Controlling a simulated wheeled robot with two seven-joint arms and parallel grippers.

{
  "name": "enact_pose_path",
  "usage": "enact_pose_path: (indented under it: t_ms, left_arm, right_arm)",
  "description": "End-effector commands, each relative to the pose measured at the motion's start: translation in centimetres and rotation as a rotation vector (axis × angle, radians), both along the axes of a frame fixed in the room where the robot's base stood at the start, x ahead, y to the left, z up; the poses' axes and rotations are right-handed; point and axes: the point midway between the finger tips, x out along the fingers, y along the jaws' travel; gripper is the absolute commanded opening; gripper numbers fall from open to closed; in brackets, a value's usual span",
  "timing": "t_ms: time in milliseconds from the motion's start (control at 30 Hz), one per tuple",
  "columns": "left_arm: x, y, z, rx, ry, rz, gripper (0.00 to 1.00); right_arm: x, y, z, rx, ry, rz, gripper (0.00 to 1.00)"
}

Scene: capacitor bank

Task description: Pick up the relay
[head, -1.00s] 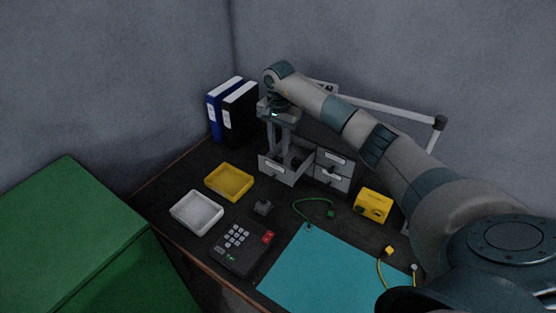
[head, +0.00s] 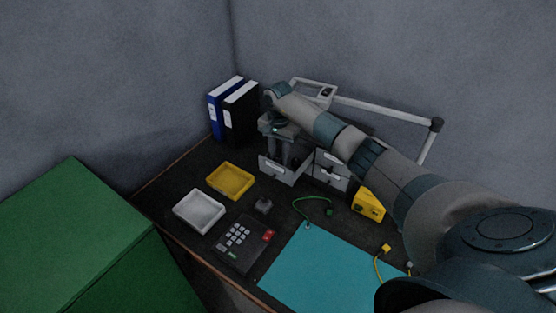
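My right gripper (head: 280,155) points down into the open drawer (head: 278,171) of a small grey drawer unit at the back of the desk. Its two fingers look apart, with a gap between them, and their tips are partly hidden by the drawer front. No relay can be made out for certain; the inside of the drawer is dark and mostly covered by the gripper. A small dark block (head: 263,206) sits on the desk in front of the drawer, too small to identify. My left gripper is not in view.
A yellow tray (head: 230,193), a white tray (head: 180,211) and a keypad device (head: 240,247) lie on the desk. A teal mat (head: 325,265) is at the front. Blue and black binders (head: 240,110), a lamp arm (head: 385,108) and a yellow box (head: 368,205) stand around the drawer unit.

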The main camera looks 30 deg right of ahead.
Motion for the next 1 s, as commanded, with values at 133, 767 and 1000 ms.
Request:
enact_pose_path:
  t_ms: [133,767,1000]
  left_arm:
    - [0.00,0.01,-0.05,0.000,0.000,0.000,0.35]
    - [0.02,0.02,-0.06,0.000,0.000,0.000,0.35]
    - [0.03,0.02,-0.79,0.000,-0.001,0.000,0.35]
  right_arm:
    - [0.01,-0.02,-0.01,0.000,0.000,0.000,0.28]
    - [0.03,-0.03,0.05,0.000,-0.001,0.000,0.01]
    - [0.10,-0.14,0.90,-0.002,-0.003,0.000,0.01]
